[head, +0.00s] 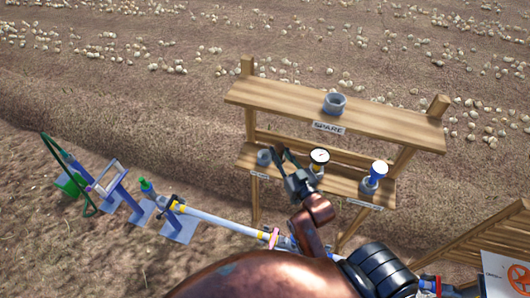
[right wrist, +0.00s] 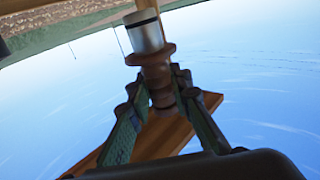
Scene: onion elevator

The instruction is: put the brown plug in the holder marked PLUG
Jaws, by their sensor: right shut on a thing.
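My right gripper (head: 285,157) is over the lower shelf of the wooden stand in the head view. In the right wrist view its two green-padded fingers (right wrist: 158,112) are shut on the brown plug (right wrist: 157,70). The plug has stepped brown rings, and a silver cylinder with a black band shows at its far end. The plug cannot be made out in the head view. A grey round holder (head: 264,157) sits at the left of the lower shelf, just left of the fingers. The small label below it is too small to read. My left gripper is not in view.
The upper shelf (head: 390,126) carries a grey cup (head: 334,103) above a SPARE label. On the lower shelf stand a dial gauge (head: 319,157) and a blue-and-white part (head: 376,174) to the right. A white pipe (head: 220,222) and blue stands lie at left.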

